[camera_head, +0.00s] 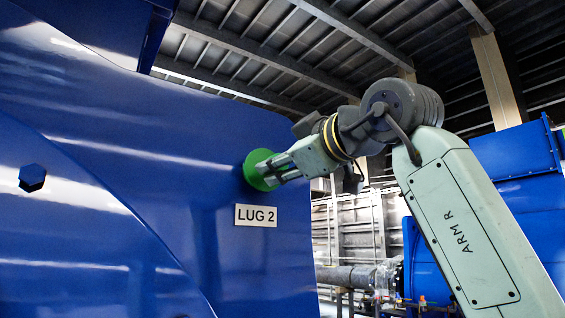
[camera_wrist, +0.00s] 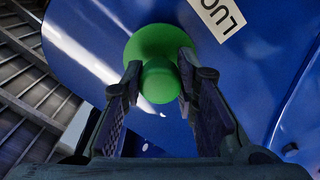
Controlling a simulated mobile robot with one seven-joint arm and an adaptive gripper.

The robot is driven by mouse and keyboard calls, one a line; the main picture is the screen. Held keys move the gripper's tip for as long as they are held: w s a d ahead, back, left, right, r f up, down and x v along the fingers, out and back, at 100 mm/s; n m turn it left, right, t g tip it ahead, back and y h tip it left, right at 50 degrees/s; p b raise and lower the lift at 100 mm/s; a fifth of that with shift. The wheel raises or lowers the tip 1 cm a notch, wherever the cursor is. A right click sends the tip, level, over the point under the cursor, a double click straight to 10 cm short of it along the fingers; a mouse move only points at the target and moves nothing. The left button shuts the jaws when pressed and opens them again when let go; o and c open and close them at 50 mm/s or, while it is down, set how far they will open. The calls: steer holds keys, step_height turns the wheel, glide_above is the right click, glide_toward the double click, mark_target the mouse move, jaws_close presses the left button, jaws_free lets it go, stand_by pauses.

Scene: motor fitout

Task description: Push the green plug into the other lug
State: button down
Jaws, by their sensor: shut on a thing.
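The green plug (camera_head: 259,170) has a wide round disc and a knob. It is at the blue motor housing (camera_head: 150,130), just above the white LUG 2 label (camera_head: 256,216). My gripper (camera_head: 277,171) is shut on the plug's knob. In the wrist view the plug (camera_wrist: 158,64) lies between the two fingers of my gripper (camera_wrist: 160,75), its disc facing the blue surface. The disc hides whatever lug opening is behind it. I cannot tell whether the disc touches the surface or how deep the plug sits. The label (camera_wrist: 219,16) shows at the top in the wrist view.
Open space lies right of the housing edge.

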steer(key=shift+x, duration=1.15)
steer(key=c, duration=1.2)
jaws_free()
steer(key=v, duration=1.2)
